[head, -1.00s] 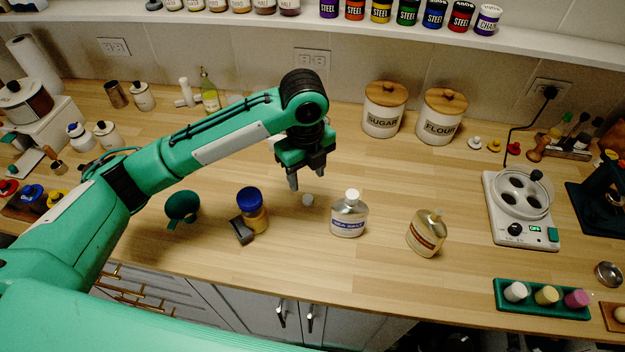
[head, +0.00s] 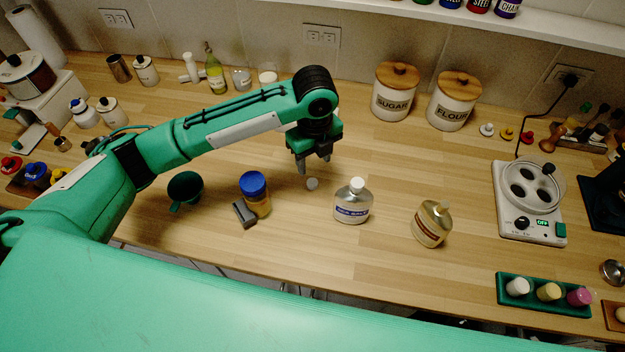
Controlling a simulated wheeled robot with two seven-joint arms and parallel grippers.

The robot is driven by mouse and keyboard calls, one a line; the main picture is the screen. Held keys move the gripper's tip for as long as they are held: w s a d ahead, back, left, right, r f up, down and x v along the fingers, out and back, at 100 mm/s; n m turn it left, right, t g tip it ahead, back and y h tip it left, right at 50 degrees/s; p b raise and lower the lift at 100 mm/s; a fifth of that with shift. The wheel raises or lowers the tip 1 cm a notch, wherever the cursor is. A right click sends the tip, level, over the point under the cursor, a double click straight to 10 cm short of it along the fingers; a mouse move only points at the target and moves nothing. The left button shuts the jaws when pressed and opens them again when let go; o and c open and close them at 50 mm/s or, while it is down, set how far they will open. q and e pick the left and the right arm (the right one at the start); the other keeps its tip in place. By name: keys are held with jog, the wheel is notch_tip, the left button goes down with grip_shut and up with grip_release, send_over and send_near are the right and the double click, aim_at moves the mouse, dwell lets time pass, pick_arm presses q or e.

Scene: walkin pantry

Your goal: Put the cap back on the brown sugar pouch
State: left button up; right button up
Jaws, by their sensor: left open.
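The pouch with a brown label (head: 428,226), which looks like the brown sugar one, stands slightly tilted on the counter, right of centre; its label is too small to read. A tan spout shows at its top, with no white cap on it. A small loose white cap (head: 312,184) lies on the counter to its left. My left gripper (head: 314,166) is open and empty, pointing down just behind and above that cap, apart from it. A sea salt pouch (head: 351,207) with a white cap on stands between the loose cap and the brown-labelled pouch. My right gripper is out of view.
A blue-lidded jar (head: 256,195), a dark grey block (head: 243,214) and a green funnel-like cup (head: 185,187) stand left of the cap. Sugar (head: 394,98) and flour (head: 453,105) canisters stand behind. A green tray (head: 530,303) holds coloured caps at front right. Counter around the pouches is clear.

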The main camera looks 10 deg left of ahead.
aim_at(313, 182)
pick_arm(q)
notch_tip(313, 182, down, 2)
jog(key=shift+f, duration=0.5)
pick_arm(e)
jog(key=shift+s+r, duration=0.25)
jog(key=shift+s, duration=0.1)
pick_arm(q)
jog(key=shift+f+p, duration=0.3)
jog(key=shift+p, duration=0.15)
jog(key=f, duration=0.2)
jog(key=f+p, duration=0.1)
jog(key=shift+a+f, duration=0.2)
jog(key=shift+f, duration=0.6)
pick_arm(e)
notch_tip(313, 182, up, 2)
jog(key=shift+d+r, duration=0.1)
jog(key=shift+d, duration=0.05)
pick_arm(q)
jog(key=c, duration=1.1)
